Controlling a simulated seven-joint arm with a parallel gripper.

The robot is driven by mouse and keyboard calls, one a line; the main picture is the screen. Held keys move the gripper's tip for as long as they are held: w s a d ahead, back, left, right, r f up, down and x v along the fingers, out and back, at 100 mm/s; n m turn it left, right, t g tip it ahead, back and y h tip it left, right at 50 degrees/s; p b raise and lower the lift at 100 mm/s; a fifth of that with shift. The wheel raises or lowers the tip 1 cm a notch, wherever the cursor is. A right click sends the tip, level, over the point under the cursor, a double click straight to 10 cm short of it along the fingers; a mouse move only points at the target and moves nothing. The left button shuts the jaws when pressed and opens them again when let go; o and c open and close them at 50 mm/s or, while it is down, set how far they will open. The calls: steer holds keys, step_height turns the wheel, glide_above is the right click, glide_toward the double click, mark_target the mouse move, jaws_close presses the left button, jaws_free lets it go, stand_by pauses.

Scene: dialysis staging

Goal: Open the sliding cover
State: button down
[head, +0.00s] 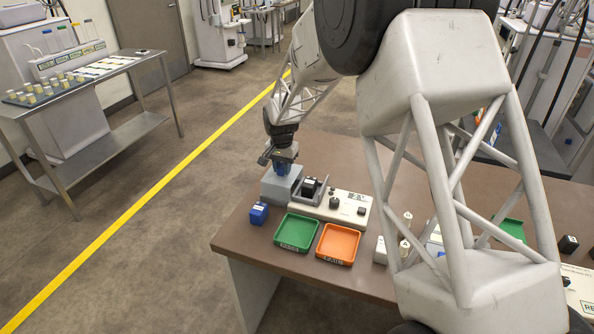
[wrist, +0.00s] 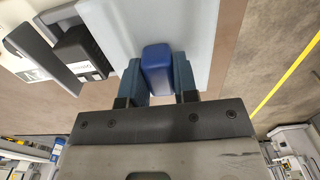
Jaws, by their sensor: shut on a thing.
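The sliding cover (head: 276,190) is a light grey box-like piece at the left end of a white panel unit (head: 352,198). It also fills the upper middle of the wrist view (wrist: 200,30). A blue handle (wrist: 157,62) stands on it. My gripper (head: 283,165) points down from above, shut on the handle with one finger on each side. To the right of the cover in the head view, an uncovered grey compartment (head: 323,188) holds a black block with a white label (wrist: 84,50). My fingers hide the handle's sides.
A blue block (head: 259,213) sits at the table's left edge. A green tray (head: 295,232) and an orange tray (head: 338,243) lie in front of the panel. The panel carries dark knobs (head: 334,202). My own arm hides part of the brown table (head: 225,245) at the right.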

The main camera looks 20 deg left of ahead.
steer(key=shift+a, duration=0.4)
steer(key=c, duration=0.9)
jaws_free()
steer(key=shift+r, duration=0.1)
steer(key=shift+r, duration=3.85)
steer(key=shift+d, duration=0.1)
